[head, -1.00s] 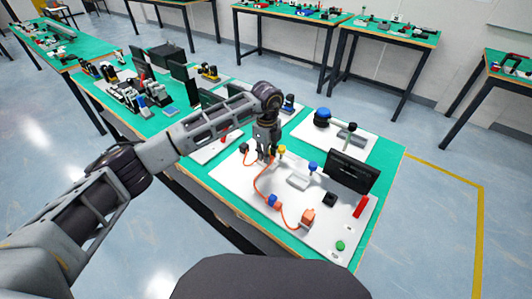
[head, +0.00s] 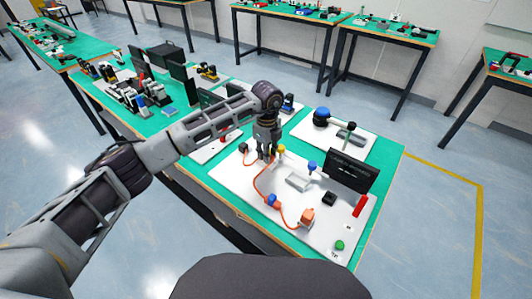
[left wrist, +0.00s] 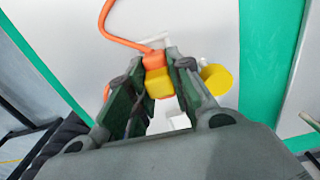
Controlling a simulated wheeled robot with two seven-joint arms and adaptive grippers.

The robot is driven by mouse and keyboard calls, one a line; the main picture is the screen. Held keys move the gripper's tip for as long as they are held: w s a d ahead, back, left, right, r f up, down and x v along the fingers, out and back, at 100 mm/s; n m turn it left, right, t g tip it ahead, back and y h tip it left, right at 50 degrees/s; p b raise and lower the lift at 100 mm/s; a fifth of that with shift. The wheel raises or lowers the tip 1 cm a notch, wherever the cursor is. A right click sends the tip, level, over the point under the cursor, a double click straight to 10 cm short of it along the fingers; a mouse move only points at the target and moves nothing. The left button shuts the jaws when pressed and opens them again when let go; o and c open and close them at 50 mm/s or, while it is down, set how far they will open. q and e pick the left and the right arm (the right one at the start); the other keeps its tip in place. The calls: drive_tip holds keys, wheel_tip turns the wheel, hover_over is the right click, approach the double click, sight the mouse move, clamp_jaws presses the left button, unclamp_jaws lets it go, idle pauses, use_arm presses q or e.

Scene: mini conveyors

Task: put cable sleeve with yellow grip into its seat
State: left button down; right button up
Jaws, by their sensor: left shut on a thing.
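The cable sleeve with the yellow grip shows in the left wrist view as a yellow block (left wrist: 159,83) with an orange part (left wrist: 154,60) behind it. My left gripper (left wrist: 157,90) has its fingers on both sides of it and is shut on it. In the head view my left gripper (head: 267,156) points down close over the white board (head: 235,180). The sleeve is mostly hidden there. An orange cable (head: 258,182) runs from near the gripper to a blue-banded orange piece (head: 272,200). I cannot tell which part is the seat. My right gripper is not in view.
A yellow knob (head: 281,149) stands right beside my left gripper. A blue knob (head: 312,166), a grey block (head: 298,182), an orange block (head: 307,216), a dark screen (head: 348,170) and a green button (head: 339,245) are on the board to the right.

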use_arm(q)
drive_tip(key=shift+f+b, duration=0.5)
drive_tip(key=shift+f, duration=0.65)
idle(0.4)
drive_tip(key=c, duration=1.2)
unclamp_jaws()
drive_tip(key=shift+r, duration=0.15)
drive_tip(key=shift+s+a+r, duration=0.1)
drive_tip(key=shift+a+r, duration=0.05)
drive_tip(key=shift+r, duration=1.8)
drive_tip(key=shift+a+r, duration=0.15)
drive_tip(key=shift+r, duration=1.75)
drive_tip(key=shift+f, duration=0.1)
drive_tip(key=shift+d+f, duration=0.15)
drive_tip(key=shift+f, duration=1.75)
drive_tip(key=shift+d+f, duration=0.1)
drive_tip(key=shift+f, duration=1.75)
